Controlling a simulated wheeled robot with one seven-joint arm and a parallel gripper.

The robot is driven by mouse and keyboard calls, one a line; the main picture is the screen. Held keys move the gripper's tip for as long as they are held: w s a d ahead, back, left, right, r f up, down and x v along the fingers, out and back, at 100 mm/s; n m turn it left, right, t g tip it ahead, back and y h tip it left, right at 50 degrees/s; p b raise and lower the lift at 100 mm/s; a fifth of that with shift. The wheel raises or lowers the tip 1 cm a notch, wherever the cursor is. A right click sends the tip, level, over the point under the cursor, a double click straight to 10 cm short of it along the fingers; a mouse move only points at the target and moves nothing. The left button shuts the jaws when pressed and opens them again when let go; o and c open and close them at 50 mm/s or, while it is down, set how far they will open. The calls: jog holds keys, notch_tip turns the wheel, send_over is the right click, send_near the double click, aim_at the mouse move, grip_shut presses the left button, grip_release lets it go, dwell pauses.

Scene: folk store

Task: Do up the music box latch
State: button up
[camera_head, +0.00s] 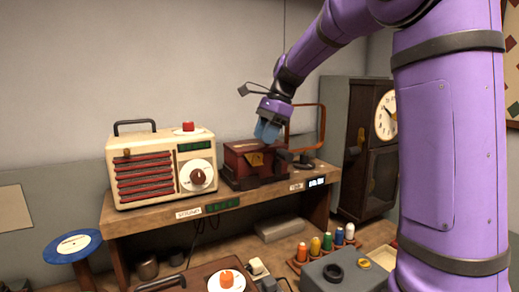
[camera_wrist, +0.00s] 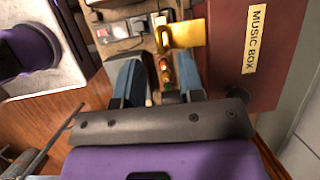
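The music box (camera_head: 238,163) is a dark red box on the raised wooden shelf, right of the radio. In the wrist view its red top (camera_wrist: 278,45) with a "MUSIC BOX" label fills the right side, and the lid looks down. The latch is just beyond the fingertips, apparently not gripped. In the head view my gripper (camera_head: 268,130) is above the box.
A cream radio (camera_head: 160,165) with red slats stands to the left. A dark clock cabinet (camera_head: 370,150) stands to the right, and a thin orange-brown frame (camera_head: 323,125) rises behind the box. Coloured spools (camera_head: 327,242) and a grey box (camera_head: 342,275) sit on the lower bench.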

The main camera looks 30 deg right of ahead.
jog(key=shift+x, duration=2.15)
grip_shut()
